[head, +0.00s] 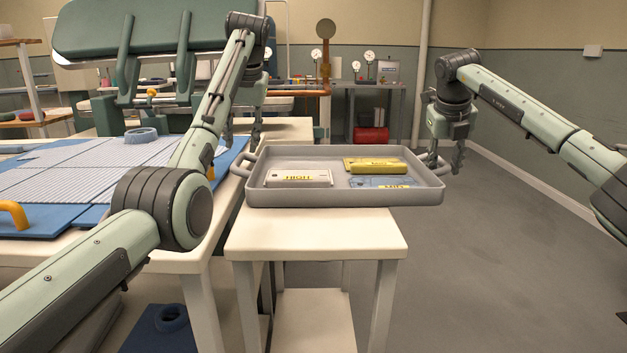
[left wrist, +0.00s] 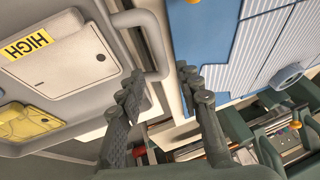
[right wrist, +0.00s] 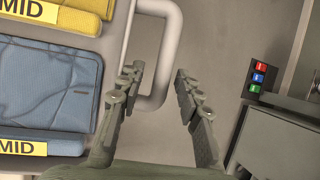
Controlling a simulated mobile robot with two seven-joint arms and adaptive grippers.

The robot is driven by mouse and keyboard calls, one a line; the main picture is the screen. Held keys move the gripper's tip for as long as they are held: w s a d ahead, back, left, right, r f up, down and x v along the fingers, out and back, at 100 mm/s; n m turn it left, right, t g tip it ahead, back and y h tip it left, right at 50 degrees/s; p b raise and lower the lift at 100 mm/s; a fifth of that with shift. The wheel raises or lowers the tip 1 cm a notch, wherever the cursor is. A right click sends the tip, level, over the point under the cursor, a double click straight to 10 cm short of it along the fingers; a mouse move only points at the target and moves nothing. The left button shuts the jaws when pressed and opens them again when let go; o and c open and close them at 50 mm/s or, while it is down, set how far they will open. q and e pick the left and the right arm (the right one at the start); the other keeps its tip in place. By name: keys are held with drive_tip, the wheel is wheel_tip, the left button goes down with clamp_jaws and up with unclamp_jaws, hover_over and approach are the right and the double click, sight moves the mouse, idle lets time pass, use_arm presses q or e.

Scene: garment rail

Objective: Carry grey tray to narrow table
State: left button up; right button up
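The grey tray (head: 350,196) is level at the back part of a small cream-topped table (head: 316,237); I cannot tell whether it rests on it. It holds a white case labelled HIGH (head: 298,178), a yellow case (head: 375,165) and a blue case labelled MID (head: 385,182). My left gripper (head: 250,135) is at the tray's left handle; in the left wrist view its fingers (left wrist: 162,80) are apart, with the handle (left wrist: 152,45) between them. My right gripper (head: 445,158) is at the right handle; in the right wrist view its fingers (right wrist: 160,75) are apart, either side of the handle (right wrist: 173,40).
A larger table with blue mats (head: 60,222) and a ring (head: 140,136) stands close on the left. A bench with gauges (head: 370,88) and a red canister (head: 370,135) is behind. Open floor (head: 490,260) lies to the right.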

drive_tip(key=v, duration=1.2)
drive_tip(key=shift+s, duration=0.1)
